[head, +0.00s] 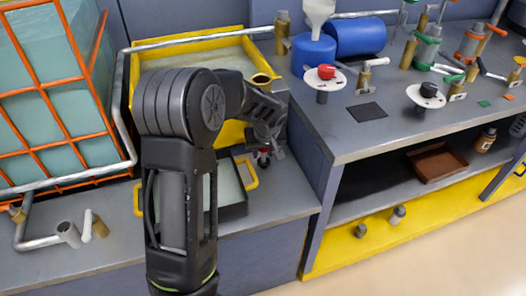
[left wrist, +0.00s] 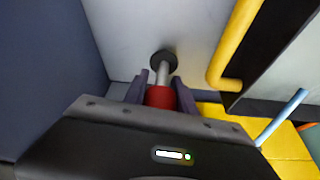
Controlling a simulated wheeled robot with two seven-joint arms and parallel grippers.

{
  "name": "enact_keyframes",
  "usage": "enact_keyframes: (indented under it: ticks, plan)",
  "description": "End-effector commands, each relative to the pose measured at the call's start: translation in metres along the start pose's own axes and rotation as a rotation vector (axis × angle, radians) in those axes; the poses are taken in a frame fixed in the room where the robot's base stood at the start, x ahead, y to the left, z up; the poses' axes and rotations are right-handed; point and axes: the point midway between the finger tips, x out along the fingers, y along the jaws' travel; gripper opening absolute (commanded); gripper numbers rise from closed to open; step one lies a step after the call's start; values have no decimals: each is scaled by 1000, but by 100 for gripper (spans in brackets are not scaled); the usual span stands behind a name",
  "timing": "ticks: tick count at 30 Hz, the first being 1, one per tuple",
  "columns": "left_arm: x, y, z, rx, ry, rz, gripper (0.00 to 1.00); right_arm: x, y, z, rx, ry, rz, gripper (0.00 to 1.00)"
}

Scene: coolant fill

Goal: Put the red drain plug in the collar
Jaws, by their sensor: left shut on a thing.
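The red drain plug (left wrist: 160,97) is between the fingers of my left gripper (left wrist: 162,92) in the left wrist view. A pale grey stem runs from its red part to a dark round end over the grey worktop. I cannot tell whether that end touches the worktop. In the head view my left gripper (head: 268,148) is low over the worktop, just right of a dark tray, with a bit of the red plug (head: 263,153) showing below it. I cannot tell surely which part is the collar. My right gripper is not in view.
The dark tray with yellow handles (head: 234,208) lies beside my gripper. A yellow basin (head: 190,45) stands behind. The raised bench (head: 350,140) at right holds blue containers (head: 360,37), a red-knobbed fitting (head: 326,72) and several valves. An orange-caged tank (head: 55,95) is at left.

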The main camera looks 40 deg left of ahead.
Motion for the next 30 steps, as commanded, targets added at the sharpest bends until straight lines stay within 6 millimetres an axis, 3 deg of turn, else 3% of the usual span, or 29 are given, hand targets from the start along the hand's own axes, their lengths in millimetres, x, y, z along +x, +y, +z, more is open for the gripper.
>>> enact_keyframes:
  ticks: [4,5,12,23,30]
  plan:
    - [4,0,1,0,1,0,6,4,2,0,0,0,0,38]
    - [4,0,1,0,0,0,33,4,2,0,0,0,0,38]
    - [2,0,1,0,0,0,53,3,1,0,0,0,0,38]
    - [-1,0,-1,0,0,0,54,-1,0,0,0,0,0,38]
    - [-31,1,-2,0,3,4,54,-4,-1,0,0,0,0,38]
